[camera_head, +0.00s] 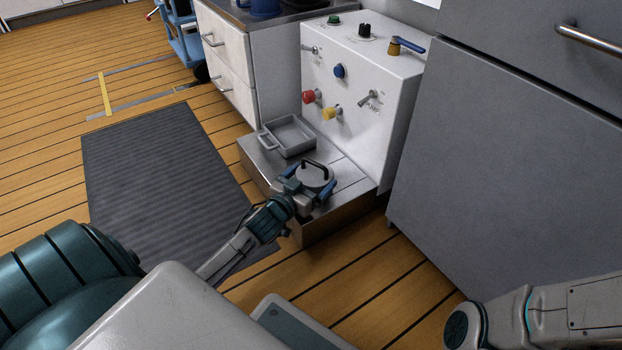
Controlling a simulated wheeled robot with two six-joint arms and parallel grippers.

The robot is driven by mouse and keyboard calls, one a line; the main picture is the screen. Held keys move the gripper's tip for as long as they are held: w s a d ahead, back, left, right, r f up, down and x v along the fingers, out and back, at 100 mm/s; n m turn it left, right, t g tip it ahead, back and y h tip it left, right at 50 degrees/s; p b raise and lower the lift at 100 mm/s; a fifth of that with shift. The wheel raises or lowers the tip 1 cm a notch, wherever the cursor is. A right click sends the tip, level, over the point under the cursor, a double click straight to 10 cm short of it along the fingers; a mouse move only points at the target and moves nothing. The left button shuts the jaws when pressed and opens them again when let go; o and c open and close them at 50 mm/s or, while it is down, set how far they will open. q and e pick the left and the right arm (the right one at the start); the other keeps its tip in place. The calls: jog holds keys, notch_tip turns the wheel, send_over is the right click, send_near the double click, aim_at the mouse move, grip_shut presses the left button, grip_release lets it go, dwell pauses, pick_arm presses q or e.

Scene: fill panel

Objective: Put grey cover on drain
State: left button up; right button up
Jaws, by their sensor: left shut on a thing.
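The grey cover (314,174) is a round disc with a dark arched handle on top. It is at the metal step (335,218) in front of the white panel. My left gripper (312,187) reaches over the step from the near side and is shut on the cover, with a blue finger at each side of it. The drain is not visible, and I cannot tell whether the cover rests on the step or is held just above it. My right arm shows at the lower right, but its gripper is not in view.
A grey metal tray (289,137) sits on the step, left of the cover. The white panel (360,95) with knobs and levers rises behind. A grey cabinet (500,140) stands to the right. A dark mat (165,180) covers the floor at left.

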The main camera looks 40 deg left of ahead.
pick_arm(q)
jog(key=shift+f+b, duration=0.3)
jog(key=shift+f, duration=0.2)
dwell(0.4)
jog(key=o, duration=0.9)
jog(key=shift+s+r, duration=0.15)
jog(key=shift+s, duration=2.55)
jog(key=shift+s+r, duration=0.1)
jog(key=shift+s, duration=2.6)
